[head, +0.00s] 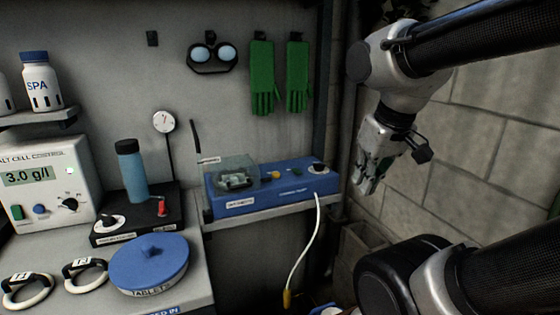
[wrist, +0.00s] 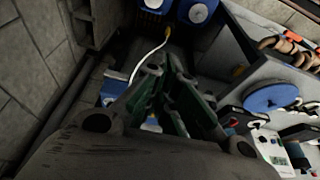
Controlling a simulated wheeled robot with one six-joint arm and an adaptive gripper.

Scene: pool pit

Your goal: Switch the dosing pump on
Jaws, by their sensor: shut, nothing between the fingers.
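The dosing pump (head: 290,195) is a blue box on a small wall shelf. A clear cover (head: 232,172) stands over its left part. Its top carries a yellow button (head: 274,175), a green button (head: 297,170) and a black knob (head: 318,168) at the right end. A white cable hangs from its front. My gripper (head: 366,186) is shut and empty, to the right of the pump and apart from it, pointing down. In the wrist view my gripper's fingers (wrist: 165,112) hide most of the pump; a blue part (wrist: 116,88) shows beside them.
Goggles (head: 212,54) and green gloves (head: 263,78) hang above. A block wall (head: 490,170) lies right of my gripper.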

